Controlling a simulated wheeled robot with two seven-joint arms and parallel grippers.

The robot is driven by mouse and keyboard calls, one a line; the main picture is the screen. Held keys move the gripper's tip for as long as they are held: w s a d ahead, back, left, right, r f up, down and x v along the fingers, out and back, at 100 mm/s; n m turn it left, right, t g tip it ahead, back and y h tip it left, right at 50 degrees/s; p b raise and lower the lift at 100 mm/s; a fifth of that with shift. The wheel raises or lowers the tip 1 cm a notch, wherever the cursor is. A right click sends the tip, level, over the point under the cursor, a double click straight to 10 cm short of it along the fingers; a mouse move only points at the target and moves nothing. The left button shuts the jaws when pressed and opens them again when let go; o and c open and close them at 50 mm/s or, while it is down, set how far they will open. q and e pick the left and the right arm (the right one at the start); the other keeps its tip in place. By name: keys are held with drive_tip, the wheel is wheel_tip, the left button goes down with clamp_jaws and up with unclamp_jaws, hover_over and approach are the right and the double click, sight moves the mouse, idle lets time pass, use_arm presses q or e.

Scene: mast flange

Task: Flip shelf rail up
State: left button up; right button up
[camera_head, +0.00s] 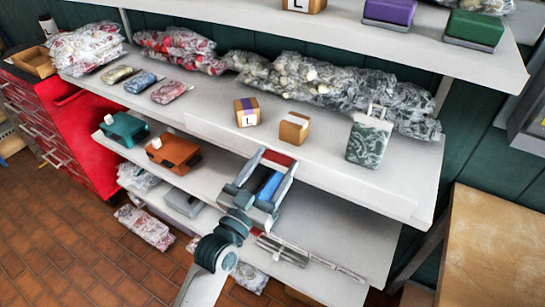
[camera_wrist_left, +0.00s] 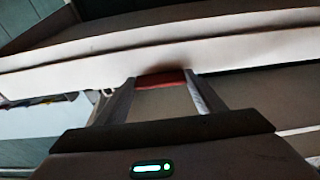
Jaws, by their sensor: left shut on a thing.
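The white shelf rail (camera_head: 350,189) runs along the front edge of the middle shelf. It also shows as a pale band across the left wrist view (camera_wrist_left: 60,75). A red tab (camera_head: 278,158) sits at the rail's edge, and it shows between the fingers in the left wrist view (camera_wrist_left: 161,79). My left gripper (camera_head: 279,163) reaches up from below in front of the shelf and is shut on the red tab. The fingers hide part of the rail there. The rail's exact tilt is hard to tell. My right gripper is not in view.
Small boxes (camera_head: 294,127) and a patterned grey-green box (camera_head: 369,143) stand on the middle shelf behind the rail. Teal (camera_head: 124,129) and orange (camera_head: 173,151) items lie on the shelf below. A wooden table (camera_head: 495,245) stands at right.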

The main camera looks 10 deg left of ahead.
use_arm(q)
drive_tip(key=shift+r, duration=0.1)
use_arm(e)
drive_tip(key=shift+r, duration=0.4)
use_arm(q)
drive_tip(key=o, duration=1.1)
drive_tip(key=shift+c, duration=0.2)
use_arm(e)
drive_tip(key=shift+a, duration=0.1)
use_arm(q)
drive_tip(key=shift+s, duration=0.1)
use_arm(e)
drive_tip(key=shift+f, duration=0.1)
